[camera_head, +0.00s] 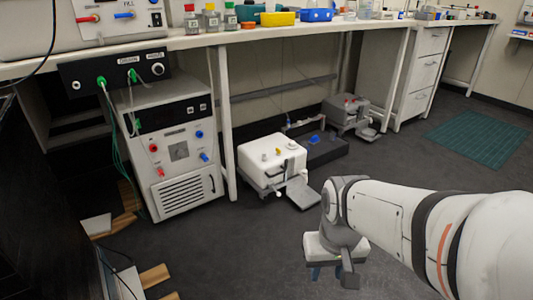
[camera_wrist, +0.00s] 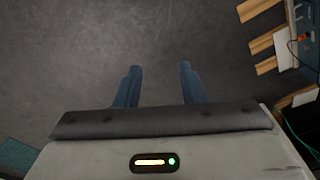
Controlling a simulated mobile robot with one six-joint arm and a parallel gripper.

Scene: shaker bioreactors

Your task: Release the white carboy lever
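The white carboy (camera_head: 270,162) is a boxy white container on the floor under the bench, near the middle of the head view. A grey flat paddle-like part (camera_head: 302,193) juts from its lower right front, low over the floor; I cannot tell for sure whether this is the lever. My gripper (camera_head: 328,272) is in front of the carboy and to its lower right in the head view, pointing down and apart from it. In the wrist view, the two blue fingers (camera_wrist: 159,72) are spread with only bare floor between them. The carboy is not in the wrist view.
A grey carboy (camera_head: 347,112) with a similar paddle stands behind, beside a dark tray (camera_head: 325,150). A large white machine (camera_head: 178,150) with cables stands left. Wooden strips (camera_wrist: 275,42) lie on the floor. Bench legs frame the carboy; the floor in front is clear.

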